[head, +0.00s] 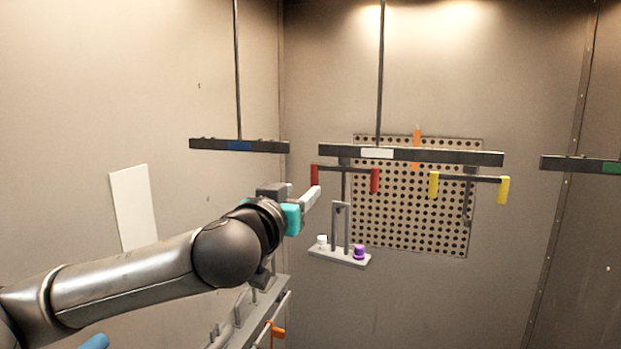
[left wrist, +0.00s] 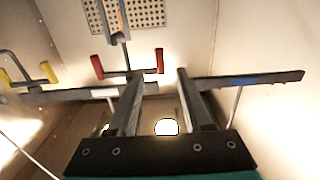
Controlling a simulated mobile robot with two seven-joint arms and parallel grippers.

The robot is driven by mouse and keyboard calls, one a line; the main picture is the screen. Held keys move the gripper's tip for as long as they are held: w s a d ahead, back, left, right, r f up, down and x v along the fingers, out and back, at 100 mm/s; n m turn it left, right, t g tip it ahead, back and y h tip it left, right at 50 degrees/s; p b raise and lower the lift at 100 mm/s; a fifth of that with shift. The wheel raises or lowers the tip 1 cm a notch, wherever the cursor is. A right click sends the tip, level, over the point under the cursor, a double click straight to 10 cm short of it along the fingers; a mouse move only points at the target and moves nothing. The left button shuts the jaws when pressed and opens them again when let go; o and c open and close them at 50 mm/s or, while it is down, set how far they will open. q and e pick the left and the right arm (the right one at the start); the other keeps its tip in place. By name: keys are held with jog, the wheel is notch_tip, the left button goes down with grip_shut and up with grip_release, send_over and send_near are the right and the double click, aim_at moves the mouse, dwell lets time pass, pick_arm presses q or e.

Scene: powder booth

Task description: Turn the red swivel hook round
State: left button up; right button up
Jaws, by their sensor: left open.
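The red swivel hook (head: 375,181) hangs below the middle bar with the white label, its dark crosspiece ending in two red grips. The hook also shows in the left wrist view (left wrist: 160,61), beyond the fingers. My left gripper (head: 304,193) is open and empty, to the left of the carrier and near the left red grip in the head view. Its fingers also show in the left wrist view (left wrist: 160,92), with no contact visible. My right gripper is not in view.
A yellow-ended hook (head: 433,185) hangs from the right of the same bar. A blue-labelled bar (head: 239,146) hangs to the left, a green-labelled bar (head: 607,167) to the right. A perforated panel (head: 410,240) is on the back wall. A rail rack (head: 258,311) stands below my left arm.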

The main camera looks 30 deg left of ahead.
aim_at(314, 181)
pick_arm(q)
jog(key=p+x, duration=0.2)
jog(key=x, duration=0.6)
jog(key=shift+w, duration=0.65)
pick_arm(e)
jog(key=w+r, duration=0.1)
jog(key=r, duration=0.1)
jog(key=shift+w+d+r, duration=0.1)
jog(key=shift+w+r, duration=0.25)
pick_arm(q)
jog(key=shift+c, duration=0.2)
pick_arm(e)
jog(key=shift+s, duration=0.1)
